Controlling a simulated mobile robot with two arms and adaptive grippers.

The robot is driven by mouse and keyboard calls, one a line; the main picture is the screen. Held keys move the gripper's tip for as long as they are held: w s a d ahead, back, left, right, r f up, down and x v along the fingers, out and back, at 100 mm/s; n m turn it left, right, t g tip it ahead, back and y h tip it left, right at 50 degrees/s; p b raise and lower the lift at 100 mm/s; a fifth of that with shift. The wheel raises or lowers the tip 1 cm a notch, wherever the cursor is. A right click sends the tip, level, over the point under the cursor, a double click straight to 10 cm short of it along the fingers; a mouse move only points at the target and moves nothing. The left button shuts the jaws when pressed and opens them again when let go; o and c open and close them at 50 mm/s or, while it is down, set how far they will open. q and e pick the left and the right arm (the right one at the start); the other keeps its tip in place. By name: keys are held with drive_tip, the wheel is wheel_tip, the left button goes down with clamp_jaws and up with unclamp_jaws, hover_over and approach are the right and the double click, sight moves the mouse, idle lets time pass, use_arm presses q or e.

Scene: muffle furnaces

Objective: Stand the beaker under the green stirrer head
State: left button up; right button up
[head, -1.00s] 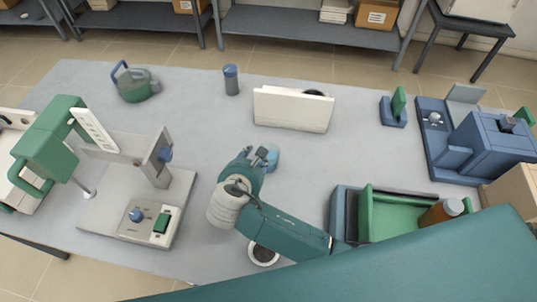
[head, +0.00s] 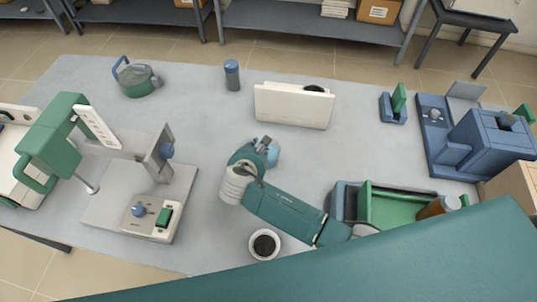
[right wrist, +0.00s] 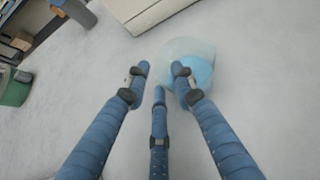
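The beaker (head: 273,153) is a clear vessel with light blue contents, standing mid-table and partly hidden by my right gripper. It also shows in the right wrist view (right wrist: 200,70), where the right finger overlaps its left part. My right gripper (head: 264,145) is open at the beaker's near-left side. In the right wrist view its three blue fingers (right wrist: 161,75) are spread with nothing clasped between them; contact with the beaker is unclear. My left gripper is out of view.
A white box (head: 293,106) stands behind the beaker, and a dark-filled white cup (head: 264,244) is nearer. A green kettle (head: 137,80) and a blue-capped container (head: 232,75) stand at the back.

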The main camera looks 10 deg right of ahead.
clamp_jaws()
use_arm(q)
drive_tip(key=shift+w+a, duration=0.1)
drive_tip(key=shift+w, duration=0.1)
use_arm(e)
drive_tip(key=shift+r, duration=0.15)
drive_tip(key=shift+w+r, duration=0.1)
drive_tip(key=shift+r, duration=0.2)
wheel_tip(320, 180, up, 19)
drive_tip(key=b, duration=0.1)
drive_tip(key=d+r+n+y+b, duration=0.2)
drive_tip(key=d+r+n+b, duration=0.15)
drive_tip(key=d+r, duration=0.45)
use_arm(q)
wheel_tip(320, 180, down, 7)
drive_tip(key=b, duration=0.3)
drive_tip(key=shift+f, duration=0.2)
use_arm(e)
drive_tip(key=s+d+r+n+y, duration=0.1)
drive_tip(key=s+d+r+y, duration=0.1)
drive_tip(key=s+r, duration=0.3)
drive_tip(key=shift+s+d+t, duration=0.2)
drive_tip(key=shift+s+t, duration=0.2)
drive_tip(key=shift+s, duration=0.55)
